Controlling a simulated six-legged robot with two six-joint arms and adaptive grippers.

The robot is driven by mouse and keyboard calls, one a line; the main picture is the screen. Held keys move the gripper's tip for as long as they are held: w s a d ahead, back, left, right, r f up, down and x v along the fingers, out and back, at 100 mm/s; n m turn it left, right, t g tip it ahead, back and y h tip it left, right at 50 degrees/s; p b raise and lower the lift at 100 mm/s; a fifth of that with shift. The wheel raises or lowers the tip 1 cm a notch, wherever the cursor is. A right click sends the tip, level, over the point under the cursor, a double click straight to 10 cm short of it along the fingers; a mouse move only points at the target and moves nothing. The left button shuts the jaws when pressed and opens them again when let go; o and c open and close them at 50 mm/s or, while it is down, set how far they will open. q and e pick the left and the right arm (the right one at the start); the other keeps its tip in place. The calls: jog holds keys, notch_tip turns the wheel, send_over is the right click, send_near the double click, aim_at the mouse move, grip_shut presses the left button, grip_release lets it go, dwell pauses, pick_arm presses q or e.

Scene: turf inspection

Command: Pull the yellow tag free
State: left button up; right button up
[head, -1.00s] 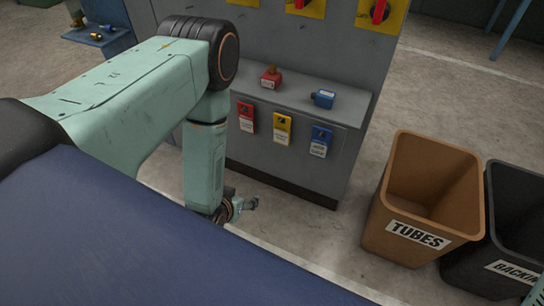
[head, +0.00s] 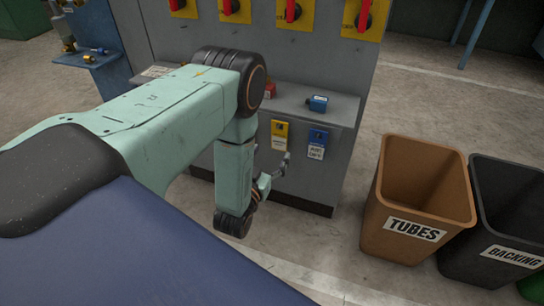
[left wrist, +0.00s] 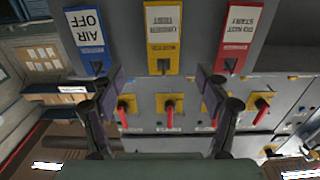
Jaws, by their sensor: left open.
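The yellow tag (head: 279,134) hangs on the front of the grey cabinet, between my left arm and the blue tag (head: 318,144). In the left wrist view, which looks upside down, the yellow tag (left wrist: 163,37) is upper middle, with the blue tag (left wrist: 86,40) left and the red tag (left wrist: 236,38) right. My left gripper (head: 278,173) is open and empty just below the yellow tag. Its two fingers (left wrist: 161,80) spread to either side of the tag's line, apart from it. My arm hides the red tag in the head view. My right gripper is out of view.
A red block (head: 270,91) and a blue block (head: 318,103) sit on the cabinet ledge above the tags. Red-handled switches on yellow plates (head: 293,12) line the panel. A brown TUBES bin (head: 408,238) and black BACKING bin (head: 497,262) stand right. Floor between is clear.

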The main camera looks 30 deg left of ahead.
aim_at(279, 134)
pick_arm(q)
jog(key=x, duration=0.2)
jog(key=b+x, duration=0.1)
jog(key=x, duration=0.2)
jog(key=b+x, duration=0.1)
jog(key=x, duration=0.1)
jog(key=shift+w+a, duration=0.25)
jog(key=shift+a, duration=0.15)
jog(key=shift+w+r, duration=0.1)
jog(key=shift+w, duration=0.25)
jog(key=c, duration=1.2)
jog(key=o, duration=0.5)
jog(key=shift+c, duration=0.2)
jog(key=shift+s, duration=0.1)
jog(key=c, duration=0.5)
